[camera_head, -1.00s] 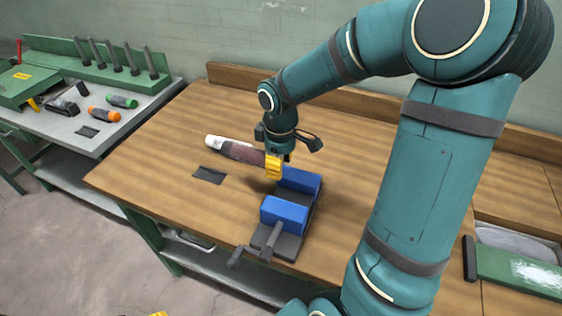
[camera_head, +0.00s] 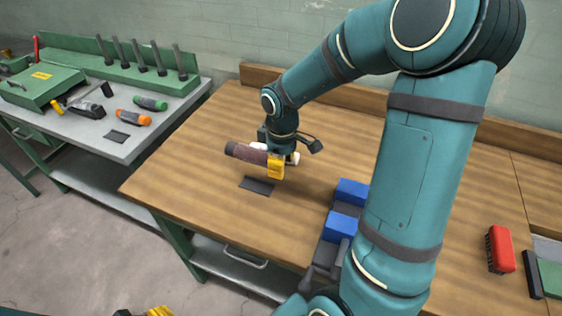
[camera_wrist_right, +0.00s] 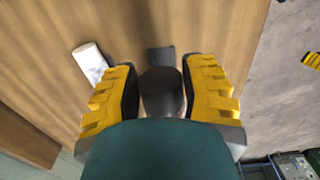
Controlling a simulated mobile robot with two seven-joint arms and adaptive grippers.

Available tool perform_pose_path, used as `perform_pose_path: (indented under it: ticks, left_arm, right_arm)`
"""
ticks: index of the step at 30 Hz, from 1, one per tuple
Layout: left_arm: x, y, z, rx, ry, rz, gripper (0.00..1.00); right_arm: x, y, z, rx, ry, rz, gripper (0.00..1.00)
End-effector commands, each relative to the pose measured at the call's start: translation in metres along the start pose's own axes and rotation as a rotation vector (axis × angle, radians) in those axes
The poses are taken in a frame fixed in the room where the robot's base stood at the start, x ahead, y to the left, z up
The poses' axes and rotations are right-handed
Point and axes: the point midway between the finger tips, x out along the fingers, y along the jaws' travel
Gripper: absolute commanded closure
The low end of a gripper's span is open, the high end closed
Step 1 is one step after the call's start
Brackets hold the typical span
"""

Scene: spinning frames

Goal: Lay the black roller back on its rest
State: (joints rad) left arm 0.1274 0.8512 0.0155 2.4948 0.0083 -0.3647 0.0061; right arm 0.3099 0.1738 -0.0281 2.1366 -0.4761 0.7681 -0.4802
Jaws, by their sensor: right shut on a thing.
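My right gripper (camera_head: 276,166) is shut on the black roller (camera_head: 246,153), a dark cylinder with a brownish sheen in the head view. The roller sticks out to the left of the yellow fingers and is held above the workbench. In the wrist view the roller (camera_wrist_right: 161,90) sits between both fingers (camera_wrist_right: 163,92). A flat dark plate (camera_head: 257,186), which looks like the rest, lies bare on the bench just in front of the roller; it also shows beyond the roller in the wrist view (camera_wrist_right: 160,54). My left gripper (camera_head: 160,311) barely shows at the bottom edge; its opening is hidden.
A white cylinder (camera_wrist_right: 90,62) lies on the bench beside the right gripper. A blue-jawed vise (camera_head: 341,224) stands to the right, partly behind my arm. A red object (camera_head: 500,249) is farther right. The side table (camera_head: 130,147) holds green and orange tools. The bench's left part is clear.

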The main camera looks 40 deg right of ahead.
Motion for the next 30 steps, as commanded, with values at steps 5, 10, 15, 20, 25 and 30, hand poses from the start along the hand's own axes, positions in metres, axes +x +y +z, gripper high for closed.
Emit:
perform_pose_path:
  ticks: [5,10,15,20,25,30]
  left_arm:
    - [0.002,-0.001,0.001,0.001,-0.001,0.0,0.44]
    - [0.007,-0.003,0.003,0.002,-0.006,0.001,0.44]
    - [0.016,-0.006,0.007,0.004,-0.014,0.001,0.44]
    - [0.024,-0.009,0.011,0.007,-0.022,0.002,0.44]
    - [0.034,-0.013,0.013,0.008,-0.026,0.003,0.44]
    - [0.043,-0.016,0.016,0.01,-0.03,0.003,0.44]
  right_arm:
    - [0.003,0.0,0.0,0.0,0.0,0.0,0.97]
    - [0.01,0.0,0.0,0.0,0.0,0.0,0.97]
    - [0.021,0.0,0.0,0.0,0.0,0.0,0.97]
    - [0.033,0.0,0.0,0.001,0.0,0.0,0.97]
    - [0.045,0.0,0.0,0.001,0.0,0.0,0.97]
    - [0.058,0.0,0.0,0.001,0.0,0.0,0.97]
